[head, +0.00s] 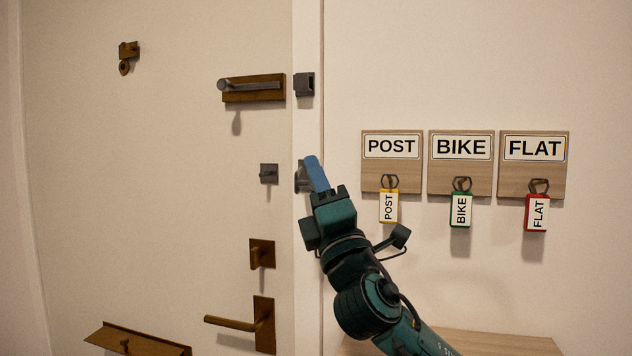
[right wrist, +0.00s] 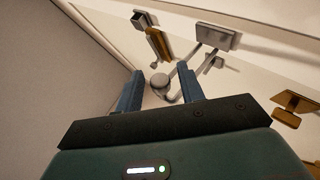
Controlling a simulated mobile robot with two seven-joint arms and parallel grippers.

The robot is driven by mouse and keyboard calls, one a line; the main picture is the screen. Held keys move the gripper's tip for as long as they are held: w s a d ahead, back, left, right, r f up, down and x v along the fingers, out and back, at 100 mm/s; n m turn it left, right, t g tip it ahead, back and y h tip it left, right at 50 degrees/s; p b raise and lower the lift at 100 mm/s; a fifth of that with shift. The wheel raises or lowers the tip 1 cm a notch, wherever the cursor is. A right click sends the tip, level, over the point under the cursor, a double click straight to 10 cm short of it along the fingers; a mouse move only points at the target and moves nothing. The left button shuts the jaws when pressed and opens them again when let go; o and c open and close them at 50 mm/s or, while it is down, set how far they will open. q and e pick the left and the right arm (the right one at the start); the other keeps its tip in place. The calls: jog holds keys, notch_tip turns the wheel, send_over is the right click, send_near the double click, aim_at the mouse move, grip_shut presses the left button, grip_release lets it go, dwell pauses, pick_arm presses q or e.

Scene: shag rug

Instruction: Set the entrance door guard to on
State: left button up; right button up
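The door guard has a dark grey plate with a stud (head: 269,174) on the door. Its other plate (head: 300,178), on the door frame, is partly hidden behind my right gripper (head: 312,160). In the right wrist view the guard's grey bar (right wrist: 187,82) stands out from its plate (right wrist: 215,38) and ends in a round knob (right wrist: 159,81). The bar is swung away from the stud plate. The right gripper's blue fingers (right wrist: 160,72) are apart, with the knob showing between their tips. I cannot tell whether they touch it. My left gripper is not in view.
A brown slide bolt (head: 252,95) and its keeper (head: 304,84) sit above the guard. A thumb-turn (head: 262,254) and door handle (head: 235,324) are below. Right of the frame hang tagged keys on POST (head: 378,181), BIKE (head: 445,181) and FLAT (head: 515,181) boards.

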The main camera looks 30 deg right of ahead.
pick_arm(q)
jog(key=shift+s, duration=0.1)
pick_arm(e)
grip_shut()
